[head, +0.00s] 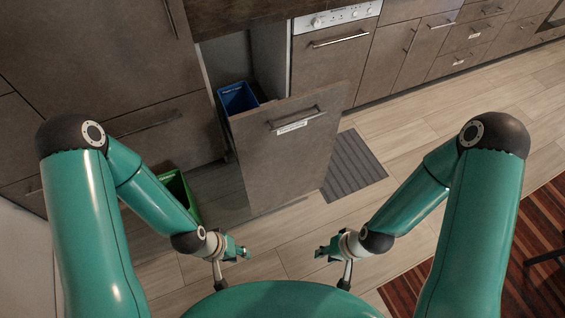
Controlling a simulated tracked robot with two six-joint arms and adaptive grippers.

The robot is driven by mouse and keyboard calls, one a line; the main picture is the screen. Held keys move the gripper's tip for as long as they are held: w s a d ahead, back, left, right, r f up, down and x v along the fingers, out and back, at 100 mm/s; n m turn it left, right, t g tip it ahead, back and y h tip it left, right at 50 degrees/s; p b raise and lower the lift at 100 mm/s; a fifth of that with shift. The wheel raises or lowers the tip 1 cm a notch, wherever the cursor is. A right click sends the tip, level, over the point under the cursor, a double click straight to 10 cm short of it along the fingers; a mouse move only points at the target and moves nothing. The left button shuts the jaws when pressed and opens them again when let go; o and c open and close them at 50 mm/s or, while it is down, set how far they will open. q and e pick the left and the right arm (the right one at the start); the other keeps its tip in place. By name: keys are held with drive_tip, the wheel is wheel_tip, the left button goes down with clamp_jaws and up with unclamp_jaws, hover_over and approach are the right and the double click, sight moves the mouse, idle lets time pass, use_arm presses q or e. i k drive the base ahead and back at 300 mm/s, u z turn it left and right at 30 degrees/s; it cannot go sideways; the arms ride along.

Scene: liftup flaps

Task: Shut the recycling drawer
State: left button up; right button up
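The recycling drawer (285,160) stands pulled out from the cabinet row, with its brown front panel facing me. A bar handle and a white label sit near the top of the panel. A blue bin (238,98) shows inside the drawer, behind the panel. My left gripper (246,254) is low in front of the drawer, apart from it. My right gripper (320,252) is also low in front, to the right, and apart from the drawer. Both grippers are small in view, and I cannot tell how far their fingers are spread. Nothing shows held in either.
A green bin (178,196) stands on the floor left of the drawer, partly behind my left arm. A dishwasher (332,52) is behind, to the right. A grey mat (352,168) lies right of the drawer. A striped rug (520,245) is at the right. Floor between is clear.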

sight(281, 149)
drive_tip(key=z, duration=0.1)
drive_tip(key=i, duration=0.55)
drive_tip(key=u, duration=0.15)
drive_tip(key=k, duration=0.45)
drive_tip(key=u, duration=1.15)
drive_tip(key=i, duration=0.55)
drive_tip(key=z, duration=1.05)
